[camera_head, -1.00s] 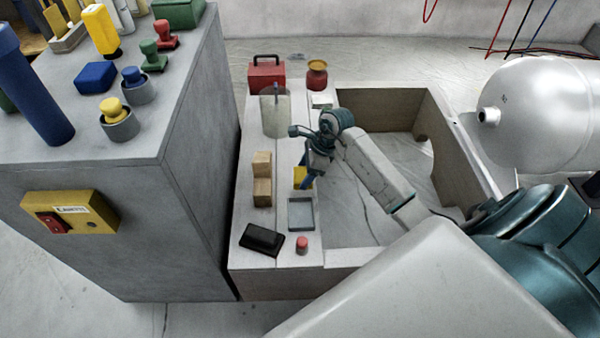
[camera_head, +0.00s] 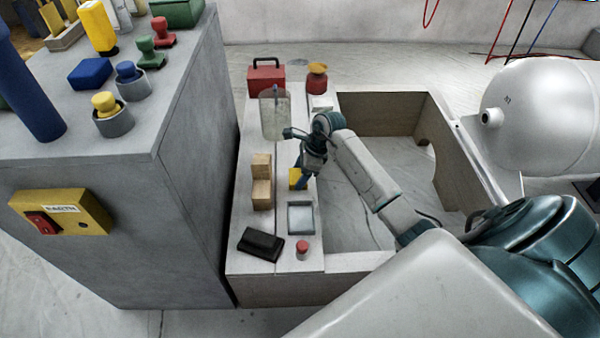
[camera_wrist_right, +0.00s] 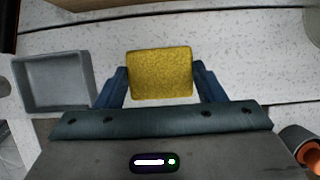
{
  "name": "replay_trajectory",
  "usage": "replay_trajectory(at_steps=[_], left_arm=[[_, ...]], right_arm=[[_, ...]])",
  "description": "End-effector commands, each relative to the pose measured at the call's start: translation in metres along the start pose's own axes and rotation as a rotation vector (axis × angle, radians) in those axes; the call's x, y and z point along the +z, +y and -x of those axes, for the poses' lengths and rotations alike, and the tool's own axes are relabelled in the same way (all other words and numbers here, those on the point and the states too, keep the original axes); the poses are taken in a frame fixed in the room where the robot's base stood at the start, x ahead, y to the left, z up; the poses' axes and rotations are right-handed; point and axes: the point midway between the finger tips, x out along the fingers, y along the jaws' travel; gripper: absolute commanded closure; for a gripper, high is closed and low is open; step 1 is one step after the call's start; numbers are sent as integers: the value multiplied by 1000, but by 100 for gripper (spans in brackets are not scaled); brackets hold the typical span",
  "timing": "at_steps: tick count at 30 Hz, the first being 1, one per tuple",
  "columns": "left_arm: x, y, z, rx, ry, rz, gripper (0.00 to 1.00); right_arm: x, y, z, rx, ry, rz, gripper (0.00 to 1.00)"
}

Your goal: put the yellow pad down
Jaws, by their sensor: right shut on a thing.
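The yellow pad (camera_wrist_right: 160,74) is a small square block between the blue fingers of my right gripper (camera_wrist_right: 160,85) in the right wrist view. The gripper is shut on it. In the head view the pad (camera_head: 295,178) shows partly beside my right gripper (camera_head: 302,180), low over the white bench top, behind the small grey tray (camera_head: 300,219). I cannot tell whether the pad touches the surface. In the wrist view the tray (camera_wrist_right: 55,82) lies to the left of the pad. My left gripper is not in view.
Two wooden blocks (camera_head: 261,194) stand left of the pad. A black box (camera_head: 260,244) and a red-topped item (camera_head: 302,249) are in front. A clear jug (camera_head: 274,115), a red toolbox (camera_head: 266,79) and a red pot (camera_head: 317,76) stand behind. The tray looks empty.

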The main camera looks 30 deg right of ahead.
Motion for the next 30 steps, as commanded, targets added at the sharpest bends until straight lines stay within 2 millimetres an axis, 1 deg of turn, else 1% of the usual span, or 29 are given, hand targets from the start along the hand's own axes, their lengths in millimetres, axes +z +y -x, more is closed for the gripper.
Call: replay_trajectory(at_steps=[1, 3, 4, 14, 17, 23, 27, 30], left_arm=[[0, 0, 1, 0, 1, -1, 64], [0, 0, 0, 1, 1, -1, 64], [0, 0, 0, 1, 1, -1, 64], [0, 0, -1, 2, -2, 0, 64], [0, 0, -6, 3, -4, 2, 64], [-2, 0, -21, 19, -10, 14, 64], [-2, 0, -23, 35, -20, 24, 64], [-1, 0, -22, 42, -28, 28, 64]], right_arm=[[-1, 0, -1, 0, 0, 0, 33], [0, 0, -1, 0, 0, 0, 20], [0, 0, -1, 0, 0, 0, 15], [0, 0, 1, 0, 0, 0, 15], [0, 0, 14, -2, 1, 1, 15], [2, 4, 56, -2, 2, 2, 15], [2, 4, 81, -3, 2, 1, 15], [1, 4, 95, -1, 1, 1, 15]])
